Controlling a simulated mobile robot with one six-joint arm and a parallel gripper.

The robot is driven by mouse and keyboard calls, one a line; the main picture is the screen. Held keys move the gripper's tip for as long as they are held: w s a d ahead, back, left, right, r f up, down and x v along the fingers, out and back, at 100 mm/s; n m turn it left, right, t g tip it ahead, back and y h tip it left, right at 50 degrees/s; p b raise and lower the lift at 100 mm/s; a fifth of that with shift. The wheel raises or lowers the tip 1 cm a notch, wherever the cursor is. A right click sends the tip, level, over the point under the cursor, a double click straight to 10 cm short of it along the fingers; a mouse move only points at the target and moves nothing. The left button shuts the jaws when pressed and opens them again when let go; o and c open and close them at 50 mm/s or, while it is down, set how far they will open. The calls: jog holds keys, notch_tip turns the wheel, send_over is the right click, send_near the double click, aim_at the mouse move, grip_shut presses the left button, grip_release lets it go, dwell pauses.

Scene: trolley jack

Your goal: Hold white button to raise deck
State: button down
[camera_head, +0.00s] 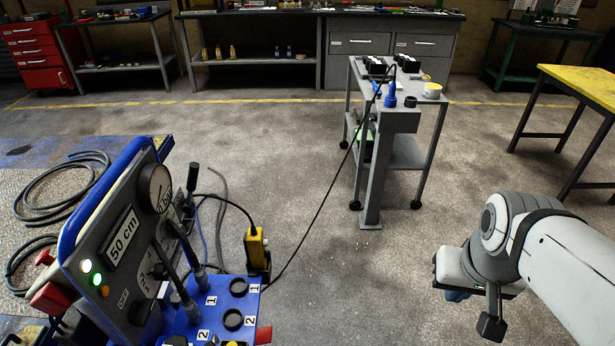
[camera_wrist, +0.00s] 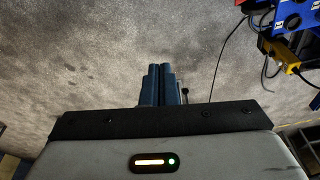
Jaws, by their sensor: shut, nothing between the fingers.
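The blue-sided control panel (camera_head: 120,235) stands at the lower left of the head view, with a gauge (camera_head: 155,188) and a "50 cm" label. A bright white round button or lamp (camera_head: 87,266) is on its left part, just above a green one (camera_head: 97,279). My gripper (camera_head: 456,295) is at the lower right of the head view, far from the panel. In the wrist view its blue fingers (camera_wrist: 160,86) are together and empty, over bare floor. I cannot pick out the deck for certain.
A yellow pendant (camera_head: 256,249) hangs beside the panel on a black cable; it also shows in the wrist view (camera_wrist: 285,57). A grey post (camera_head: 377,175) and trolley (camera_head: 405,150) stand mid-view. A yellow-topped table (camera_head: 585,85) is right. Floor between panel and gripper is clear.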

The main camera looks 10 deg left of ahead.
aim_at(267, 243)
jog(key=shift+w, duration=0.1)
jog(key=w+a+f+n+t+b, duration=0.2)
jog(key=w+f+n+b, duration=0.25)
jog(key=w, duration=0.45)
jog(key=w+a+f+n+t+b, duration=0.1)
jog(key=w+f+n+t+b, duration=0.15)
jog(key=w+f+n, duration=0.45)
jog(key=w+a+f+n+t+y+b, duration=0.35)
jog(key=w+a+f+n+b, duration=0.35)
jog(key=w+a+n, duration=0.4)
jog(key=a+f+n+g+y+b, duration=0.1)
jog(key=a+f+n+y+b, duration=0.2)
jog(key=a+f+n+y, duration=0.2)
jog(key=a+f+n+g+y+b, duration=0.1)
jog(key=a+f+n+y+b, duration=0.2)
jog(key=a+f+n+y, duration=0.2)
jog(key=a+f+n, duration=0.2)
jog(key=a+n, duration=0.2)
jog(key=a, duration=0.2)
jog(key=shift+w+a+f+g, duration=0.2)
jog(key=shift+w+a+g, duration=0.1)
jog(key=shift+w+g, duration=0.1)
jog(key=s+a+p, duration=0.1)
jog(key=s+a, duration=0.1)
jog(key=a, duration=0.6)
jog(key=shift+a, duration=0.25)
